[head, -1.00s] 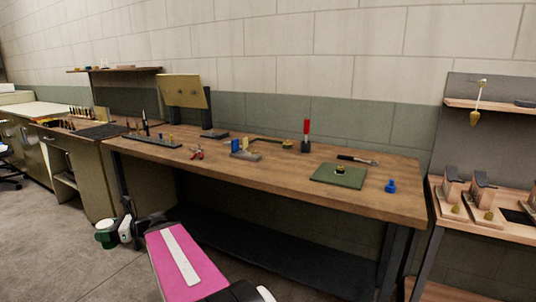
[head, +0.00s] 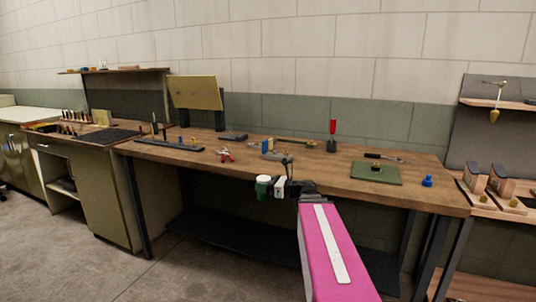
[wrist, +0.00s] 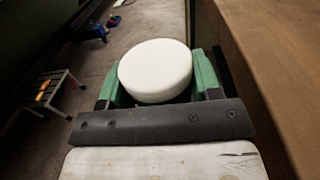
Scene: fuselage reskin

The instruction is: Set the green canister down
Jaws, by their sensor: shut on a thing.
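The green canister (head: 263,190) with a white top is in my gripper (head: 279,187), in front of the workbench's (head: 335,195) front edge in the head view. It looks upright and about level with the bench top. In the wrist view its round white lid (wrist: 156,70) fills the space between the green fingers of my gripper (wrist: 157,84), which is shut on it. The lid hides most of the body. The bench's wooden edge shows close on the right of the wrist view (wrist: 265,60).
On the bench are red-handled pliers (head: 226,155), a blue-and-grey fixture (head: 268,148), a red-topped tool (head: 332,135), a green mat (head: 376,174) and a blue item (head: 428,181). Bare wood lies between the fixture and the mat. A small stepladder (wrist: 50,88) stands on the floor.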

